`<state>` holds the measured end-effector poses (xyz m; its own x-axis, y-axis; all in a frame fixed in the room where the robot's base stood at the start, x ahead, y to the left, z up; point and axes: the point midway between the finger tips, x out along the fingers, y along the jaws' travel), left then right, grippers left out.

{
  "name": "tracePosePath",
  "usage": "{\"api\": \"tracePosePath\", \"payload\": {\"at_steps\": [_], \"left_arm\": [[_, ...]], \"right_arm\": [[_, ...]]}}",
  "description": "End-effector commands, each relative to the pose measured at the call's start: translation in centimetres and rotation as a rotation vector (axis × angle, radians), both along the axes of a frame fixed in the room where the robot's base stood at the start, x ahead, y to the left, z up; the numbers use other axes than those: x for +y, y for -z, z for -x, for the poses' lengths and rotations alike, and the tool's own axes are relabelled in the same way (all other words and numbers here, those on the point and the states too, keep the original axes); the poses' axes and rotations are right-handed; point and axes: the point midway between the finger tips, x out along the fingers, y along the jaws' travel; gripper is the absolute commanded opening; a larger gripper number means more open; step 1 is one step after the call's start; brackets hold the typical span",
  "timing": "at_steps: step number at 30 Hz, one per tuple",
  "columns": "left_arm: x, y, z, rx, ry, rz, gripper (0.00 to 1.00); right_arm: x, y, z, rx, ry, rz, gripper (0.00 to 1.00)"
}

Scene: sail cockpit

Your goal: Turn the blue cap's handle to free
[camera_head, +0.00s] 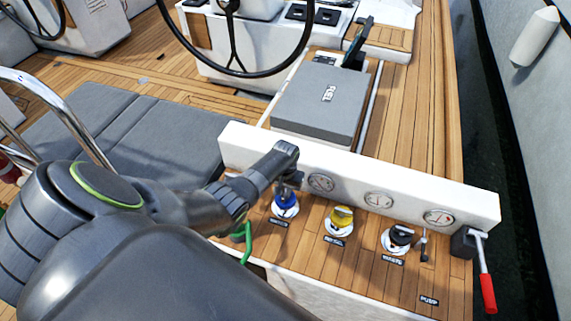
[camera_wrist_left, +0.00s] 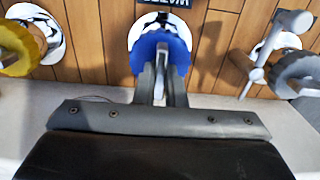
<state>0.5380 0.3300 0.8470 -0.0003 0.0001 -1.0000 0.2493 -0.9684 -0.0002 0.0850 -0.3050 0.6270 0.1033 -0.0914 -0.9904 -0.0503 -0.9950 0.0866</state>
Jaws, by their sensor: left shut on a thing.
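The blue cap (camera_head: 285,207) sits on a round white deck plate in the wooden panel. In the left wrist view the blue cap (camera_wrist_left: 160,48) shows at the top middle, in front of my gripper. My left gripper (camera_head: 288,187) reaches down onto the cap from above. In the wrist view my left gripper (camera_wrist_left: 161,78) has its fingers close together at the cap. It is shut on the cap's handle, which is mostly hidden between the fingers. My right gripper is not in view.
A yellow cap (camera_head: 340,219) and a black cap (camera_head: 401,236) stand to the right on the same panel. A white ledge with gauges (camera_head: 378,200) runs behind the caps. A red-handled lever (camera_head: 486,290) is at the far right. A grey box (camera_head: 322,100) lies beyond the ledge.

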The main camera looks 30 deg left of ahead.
Motion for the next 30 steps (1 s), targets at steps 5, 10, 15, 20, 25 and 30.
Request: {"api": "tracePosePath", "payload": {"at_steps": [5, 10, 15, 20, 25, 30], "left_arm": [[0.0, 0.0, 0.0, -0.001, 0.000, 0.001, 0.00], [0.0, 0.0, 0.0, -0.001, 0.001, 0.001, 0.24], [0.0, 0.0, 0.0, 0.000, 0.001, 0.000, 0.32], [0.0, 0.0, 0.0, 0.000, 0.001, 0.000, 0.32], [0.0, -0.8, -0.1, -0.002, 0.001, 0.000, 0.32], [0.1, -2.9, 0.0, -0.003, 0.001, -0.001, 0.32]], "right_arm": [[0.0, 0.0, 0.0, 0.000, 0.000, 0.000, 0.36], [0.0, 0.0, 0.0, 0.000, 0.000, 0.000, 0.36], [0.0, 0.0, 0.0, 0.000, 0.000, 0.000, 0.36], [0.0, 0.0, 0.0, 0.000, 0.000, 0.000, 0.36], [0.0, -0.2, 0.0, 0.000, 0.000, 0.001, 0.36], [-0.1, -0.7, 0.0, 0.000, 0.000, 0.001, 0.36]]}}
